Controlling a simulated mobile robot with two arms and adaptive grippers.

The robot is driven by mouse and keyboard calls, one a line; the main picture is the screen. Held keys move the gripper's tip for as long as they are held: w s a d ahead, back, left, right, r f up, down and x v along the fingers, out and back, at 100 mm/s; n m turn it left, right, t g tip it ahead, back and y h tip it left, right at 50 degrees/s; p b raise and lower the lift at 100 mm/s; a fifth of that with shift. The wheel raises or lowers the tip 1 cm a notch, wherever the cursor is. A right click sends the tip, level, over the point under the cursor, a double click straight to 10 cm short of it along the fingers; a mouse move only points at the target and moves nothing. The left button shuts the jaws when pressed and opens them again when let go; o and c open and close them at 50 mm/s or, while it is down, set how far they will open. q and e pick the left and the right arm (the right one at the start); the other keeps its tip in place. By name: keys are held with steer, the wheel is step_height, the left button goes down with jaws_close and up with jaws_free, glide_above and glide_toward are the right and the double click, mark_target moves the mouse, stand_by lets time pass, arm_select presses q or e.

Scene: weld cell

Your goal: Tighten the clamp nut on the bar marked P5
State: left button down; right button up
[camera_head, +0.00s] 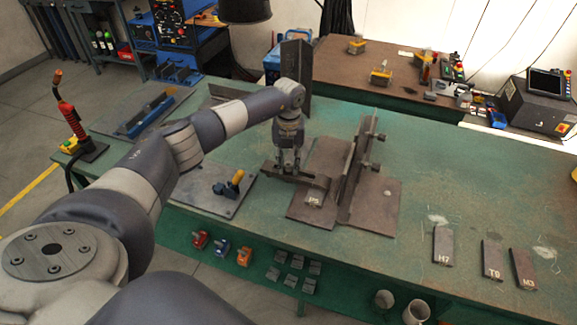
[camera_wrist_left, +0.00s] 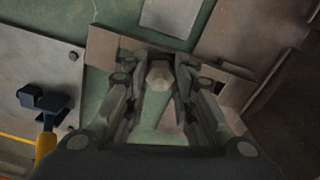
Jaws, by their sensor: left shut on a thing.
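The bar marked P5 (camera_head: 313,198) lies on the brown plate (camera_head: 300,214) at the middle of the green bench. My left gripper (camera_head: 289,167) points down at a dark flat piece (camera_head: 318,181) just behind the P5 mark. In the left wrist view a pale hexagonal nut (camera_wrist_left: 160,75) sits between the two fingers of the gripper (camera_wrist_left: 158,82), which is shut on it. The fingers hide its sides. My right gripper is not in view.
An upright dark plate with clamps (camera_head: 357,165) stands right of my gripper. A plate with a yellow-handled toggle clamp (camera_head: 230,185) lies to the left. Bars marked H7 (camera_head: 443,243), T0 (camera_head: 492,260) and M3 (camera_head: 522,267) lie at the right. Green bench surface shows between them.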

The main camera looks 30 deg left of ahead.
arm_select(q)
steer(key=m+b, duration=0.1)
steer(key=m, duration=0.2)
steer(key=shift+m+b, duration=0.35)
steer(key=shift+m, duration=0.05)
steer(key=m+b, duration=0.1)
steer(key=m, duration=0.2)
steer(key=shift+m+b, duration=0.3)
steer(key=m+b, duration=0.1)
steer(key=m, duration=0.2)
steer(key=shift+m, duration=0.3)
steer(key=m+b, duration=0.2)
steer(key=m, duration=0.2)
steer(key=shift+w, duration=0.1)
steer(key=m+b, duration=0.1)
steer(key=m, duration=0.7)
steer(key=shift+m+b, duration=0.3)
steer(key=shift+b, duration=0.1)
steer(key=m, duration=0.4)
steer(key=shift+m+b, duration=0.3)
steer(key=shift+b, duration=0.1)
steer(key=m, duration=0.4)
steer(key=shift+r, duration=0.1)
